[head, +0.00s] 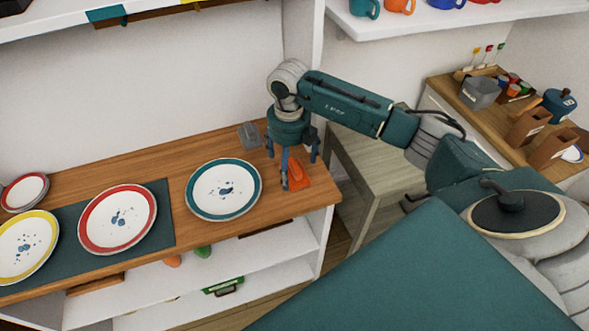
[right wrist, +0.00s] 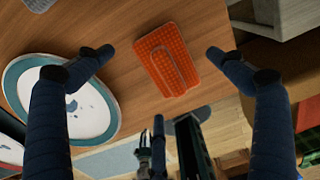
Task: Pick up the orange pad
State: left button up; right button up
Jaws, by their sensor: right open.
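The orange pad (head: 298,174) lies on the wooden top of the white shelf unit, near its right end. In the right wrist view the orange pad (right wrist: 167,60) is flat, with a textured surface and a raised strip along its middle. My right gripper (head: 294,172) points down over the pad. In the right wrist view its fingers (right wrist: 155,60) are spread wide on either side of the pad, with space between each finger and the pad. Nothing is held.
A teal-rimmed plate (head: 223,189) sits just left of the pad, close to one finger. A grey block (head: 249,135) is behind. Red-rimmed (head: 117,218) and yellow-rimmed (head: 27,246) plates are farther left on a dark mat (head: 161,196). The top's right edge is close to the pad.

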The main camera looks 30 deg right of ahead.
jog(key=shift+f, duration=1.15)
jog(key=c, duration=1.2)
pick_arm(q)
jog(key=shift+r, duration=0.35)
pick_arm(e)
jog(key=shift+c, duration=0.2)
